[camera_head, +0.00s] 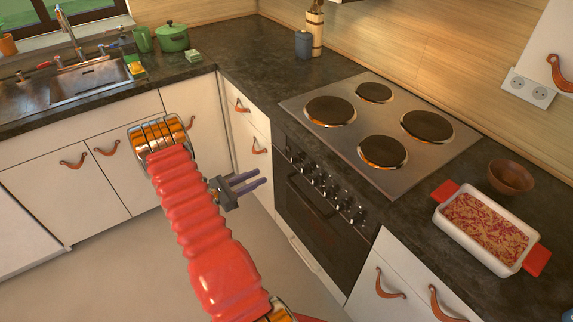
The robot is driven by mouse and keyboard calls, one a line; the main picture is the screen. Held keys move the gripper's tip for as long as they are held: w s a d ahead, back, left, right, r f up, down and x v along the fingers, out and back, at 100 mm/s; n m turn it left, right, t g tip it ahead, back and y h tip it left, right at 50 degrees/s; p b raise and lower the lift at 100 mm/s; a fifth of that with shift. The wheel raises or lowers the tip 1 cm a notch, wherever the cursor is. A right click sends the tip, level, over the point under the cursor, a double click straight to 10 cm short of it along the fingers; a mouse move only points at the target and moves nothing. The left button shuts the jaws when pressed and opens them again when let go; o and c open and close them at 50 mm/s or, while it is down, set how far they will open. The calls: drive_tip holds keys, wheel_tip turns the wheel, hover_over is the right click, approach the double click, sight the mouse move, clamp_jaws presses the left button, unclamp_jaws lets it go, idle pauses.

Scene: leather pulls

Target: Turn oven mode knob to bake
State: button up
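The black oven (308,214) is built in under the cooktop, its door closed. A row of several knobs (327,187) runs along its upper front panel. I cannot tell which is the mode knob, and the markings are too small to read. My gripper (261,180) is to the left of the oven front, apart from the knobs, with its fingers pointing right toward the oven. Its two fingers show a gap between them and hold nothing.
The cooktop (385,172) has several dark burners. A white baking dish (438,219) with red handles and a brown bowl (512,176) stand on the right counter. A green pot (173,40) stands near the sink (85,85). The floor (120,275) before the cabinets is clear.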

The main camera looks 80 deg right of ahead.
sight(292, 161)
drive_tip(key=x, duration=1.3)
drive_tip(key=shift+s+d, duration=0.25)
drive_tip(key=shift+s, duration=0.05)
clamp_jaws()
drive_tip(key=shift+a, duration=0.15)
